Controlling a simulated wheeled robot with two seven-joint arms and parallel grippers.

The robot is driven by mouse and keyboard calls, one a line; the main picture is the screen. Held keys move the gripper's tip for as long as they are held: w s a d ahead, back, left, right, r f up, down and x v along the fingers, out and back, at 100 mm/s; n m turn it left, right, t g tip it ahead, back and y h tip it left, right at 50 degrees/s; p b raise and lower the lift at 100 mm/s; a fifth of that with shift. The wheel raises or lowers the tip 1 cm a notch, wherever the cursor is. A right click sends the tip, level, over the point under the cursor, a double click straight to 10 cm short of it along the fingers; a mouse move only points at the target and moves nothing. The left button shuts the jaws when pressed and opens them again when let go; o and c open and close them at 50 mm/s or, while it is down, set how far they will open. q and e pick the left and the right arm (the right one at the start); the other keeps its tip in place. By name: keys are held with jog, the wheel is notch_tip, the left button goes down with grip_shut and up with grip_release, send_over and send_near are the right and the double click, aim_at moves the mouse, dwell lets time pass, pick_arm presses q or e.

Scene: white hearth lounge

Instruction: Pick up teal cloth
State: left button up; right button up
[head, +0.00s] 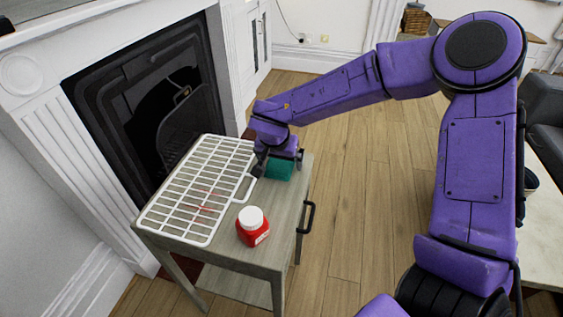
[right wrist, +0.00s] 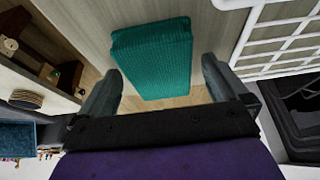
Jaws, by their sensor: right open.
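The teal cloth (head: 279,169) lies folded on the small grey wooden table (head: 245,252), near its far right corner. It also shows in the right wrist view (right wrist: 152,57) as a ribbed block. My right gripper (head: 276,160) is just above and beside the cloth in the head view. In the right wrist view its two open fingers (right wrist: 160,82) stand on either side of the cloth's near end, with nothing visibly held. Whether a finger touches the cloth I cannot tell. My left gripper is not in view.
A white wire rack (head: 205,244) covers the table's left part, close beside the cloth. A red jar with a white lid (head: 253,226) stands near the front. A black handle (head: 307,217) sticks out at the table's right side. The fireplace (head: 150,95) is behind; wooden floor lies right.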

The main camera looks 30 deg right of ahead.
aim_at(281, 163)
jog(key=shift+f+p, duration=0.15)
jog(key=shift+p, duration=0.15)
jog(key=c, duration=1)
jog(key=shift+b, duration=0.45)
jog(key=shift+r, duration=0.25)
jog(key=v, duration=0.1)
jog(key=p+v, duration=0.1)
jog(key=v, duration=0.2)
jog(key=shift+w+d+r, duration=0.15)
jog(key=shift+d+r, duration=0.2)
jog(key=shift+r, duration=0.1)
jog(key=s+a+r+p, duration=0.1)
jog(key=s+r, duration=0.1)
jog(key=s, duration=0.2)
jog(key=s+a+r+p, duration=0.2)
jog(key=s+r, duration=0.1)
jog(key=s, duration=0.1)
jog(key=s+a+r+p, duration=0.2)
jog(key=s+r, duration=0.1)
jog(key=s, duration=0.1)
jog(key=shift+s+r, duration=0.15)
